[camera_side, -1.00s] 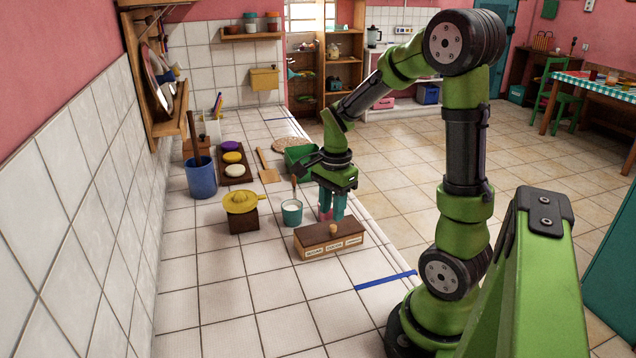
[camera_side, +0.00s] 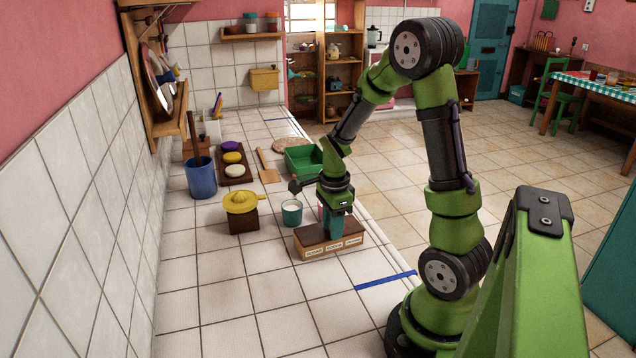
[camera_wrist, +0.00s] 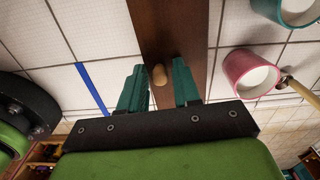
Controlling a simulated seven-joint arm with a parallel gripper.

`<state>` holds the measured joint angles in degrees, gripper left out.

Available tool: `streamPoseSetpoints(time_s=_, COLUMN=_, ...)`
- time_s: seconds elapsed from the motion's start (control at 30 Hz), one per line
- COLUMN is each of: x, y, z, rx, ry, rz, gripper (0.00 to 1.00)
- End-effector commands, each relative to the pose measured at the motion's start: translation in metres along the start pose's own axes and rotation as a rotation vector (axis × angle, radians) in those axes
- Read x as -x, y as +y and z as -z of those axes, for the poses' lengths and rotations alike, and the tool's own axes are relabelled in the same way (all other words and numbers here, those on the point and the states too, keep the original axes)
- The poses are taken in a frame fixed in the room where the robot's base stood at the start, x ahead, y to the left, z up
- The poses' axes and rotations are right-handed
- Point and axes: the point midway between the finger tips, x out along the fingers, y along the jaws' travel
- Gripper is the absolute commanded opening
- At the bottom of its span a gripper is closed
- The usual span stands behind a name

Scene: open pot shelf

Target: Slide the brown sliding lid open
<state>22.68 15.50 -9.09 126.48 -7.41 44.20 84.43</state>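The brown sliding lid (camera_side: 312,234) tops a low wooden box (camera_side: 333,250) with pale labels on its front, on the white tiled counter. In the wrist view the lid (camera_wrist: 170,25) is a dark brown strip running under my gripper. Its small light wooden knob (camera_wrist: 158,74) stands between my fingers. My gripper (camera_wrist: 159,68) is open, one teal finger on each side of the knob, with a visible gap on both sides. In the side view my gripper (camera_side: 335,228) is low over the lid and hides the knob.
A pink cup (camera_wrist: 250,72) and a teal cup (camera_side: 291,214) stand close beside the box. A green bin (camera_side: 303,158) lies behind. The counter in front of the box is clear.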

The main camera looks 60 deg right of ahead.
Motion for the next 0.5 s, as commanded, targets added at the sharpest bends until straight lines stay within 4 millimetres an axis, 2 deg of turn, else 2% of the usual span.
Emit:
streamPoseSetpoints(time_s=0.1, x=-0.0098, y=0.0023, z=0.0002, rx=0.001, ry=0.003, rz=-0.008, gripper=0.32)
streamPoseSetpoints(time_s=0.5, x=-0.0116, y=0.0053, z=-0.0010, rx=-0.003, ry=0.001, rz=-0.011, gripper=0.32)
